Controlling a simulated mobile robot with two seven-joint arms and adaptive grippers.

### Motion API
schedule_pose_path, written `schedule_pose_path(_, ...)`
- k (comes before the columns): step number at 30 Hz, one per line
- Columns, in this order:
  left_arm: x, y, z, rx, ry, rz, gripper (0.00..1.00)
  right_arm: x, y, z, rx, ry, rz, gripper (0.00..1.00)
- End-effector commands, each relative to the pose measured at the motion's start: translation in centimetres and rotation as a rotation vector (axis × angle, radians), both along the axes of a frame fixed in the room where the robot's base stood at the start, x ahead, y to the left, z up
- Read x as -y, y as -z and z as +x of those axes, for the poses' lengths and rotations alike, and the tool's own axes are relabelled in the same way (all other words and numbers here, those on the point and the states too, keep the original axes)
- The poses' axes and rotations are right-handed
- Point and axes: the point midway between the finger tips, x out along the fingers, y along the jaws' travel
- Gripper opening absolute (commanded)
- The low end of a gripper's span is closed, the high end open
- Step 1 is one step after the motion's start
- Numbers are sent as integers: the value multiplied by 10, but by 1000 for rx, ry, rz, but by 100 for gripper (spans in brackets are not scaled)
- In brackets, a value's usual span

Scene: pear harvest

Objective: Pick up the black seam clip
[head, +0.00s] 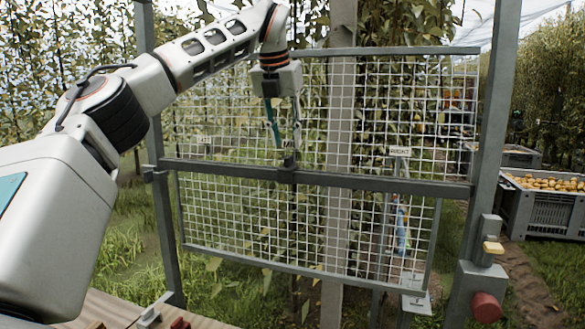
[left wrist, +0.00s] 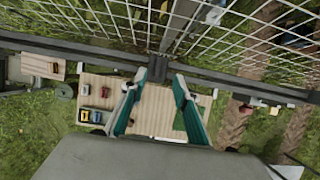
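The black seam clip (head: 290,158) appears as a small dark block on the grey middle bar of the mesh panel, near its centre. In the left wrist view the clip (left wrist: 158,68) sits on the bar, centred just beyond the fingertips. My left gripper (head: 286,146) reaches down in front of the mesh, right above the clip. In the left wrist view my left gripper (left wrist: 158,84) has its two teal-and-grey fingers apart, with nothing held between them. Whether a fingertip touches the clip cannot be told. My right gripper is in neither view.
The wire mesh (head: 240,225) hangs in a grey metal frame (head: 490,130). A RIGHT label (head: 400,151) is on it. A wooden table (left wrist: 155,112) with small coloured items stands below. A red knob (head: 487,306) is at lower right. A fruit crate (head: 545,208) stands beyond the frame.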

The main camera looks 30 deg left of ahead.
Motion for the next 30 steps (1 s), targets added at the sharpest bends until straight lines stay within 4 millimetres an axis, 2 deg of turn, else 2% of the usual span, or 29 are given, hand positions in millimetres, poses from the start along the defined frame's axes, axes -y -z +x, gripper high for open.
schedule_pose_path(12,-9,47,19,-1,1,0,30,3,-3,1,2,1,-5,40)
schedule_pose_path(22,-9,54,22,1,0,-1,30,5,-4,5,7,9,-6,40)
schedule_pose_path(23,-9,54,22,1,0,-1,25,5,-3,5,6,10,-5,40)
schedule_pose_path(24,-9,54,22,1,0,-1,14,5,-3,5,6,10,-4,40)
schedule_pose_path(26,-9,54,22,1,0,-1,0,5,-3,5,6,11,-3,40)
schedule_pose_path(30,-9,54,22,1,0,-1,0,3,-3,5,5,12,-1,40)
